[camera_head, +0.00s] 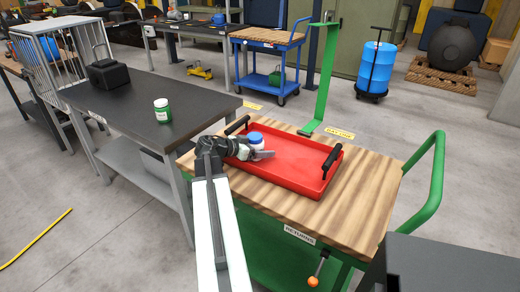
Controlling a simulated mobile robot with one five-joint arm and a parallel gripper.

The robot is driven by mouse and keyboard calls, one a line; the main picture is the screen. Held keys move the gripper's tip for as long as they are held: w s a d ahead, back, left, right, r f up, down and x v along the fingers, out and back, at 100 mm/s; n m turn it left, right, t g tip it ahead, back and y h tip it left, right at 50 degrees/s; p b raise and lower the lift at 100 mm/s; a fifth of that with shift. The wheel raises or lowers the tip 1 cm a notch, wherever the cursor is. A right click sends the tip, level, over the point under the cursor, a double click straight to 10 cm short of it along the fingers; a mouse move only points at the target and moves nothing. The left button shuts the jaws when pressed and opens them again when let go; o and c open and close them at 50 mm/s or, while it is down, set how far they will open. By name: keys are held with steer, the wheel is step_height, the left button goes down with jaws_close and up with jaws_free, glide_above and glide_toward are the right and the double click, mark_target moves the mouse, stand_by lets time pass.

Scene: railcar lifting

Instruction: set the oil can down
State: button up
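My gripper (262,152) is over the left part of a red tray (295,178) that has black handles. A small white container with a blue lid (256,138) is right at my fingers. One grey finger crosses in front of its lower part, and the other finger is hidden. I cannot tell whether the fingers grip it, or whether it touches the tray floor. It is upright. No thing here has the clear shape of an oil can with a spout, so I cannot tell if this container is the oil can.
The tray lies on a wood-topped green cart (365,190) labelled RETURNS. A dark-topped bench (150,85) at left holds a green jar (162,112) and a black case (108,75). The tray's middle and right are clear. A green post (325,80) stands behind the cart.

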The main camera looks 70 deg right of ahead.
steer(key=shift+r, duration=0.1)
steer(key=shift+w+a+r+p, duration=0.15)
steer(key=shift+a+r+p, duration=0.1)
steer(key=shift+p, duration=0.15)
steer(key=p+v, duration=0.4)
steer(key=v, duration=0.6)
steer(key=shift+w+a, duration=0.2)
steer(key=shift+a, duration=0.05)
steer(key=shift+w+a+r, duration=0.1)
steer(key=shift+w+a, duration=0.1)
steer(key=shift+a, duration=0.1)
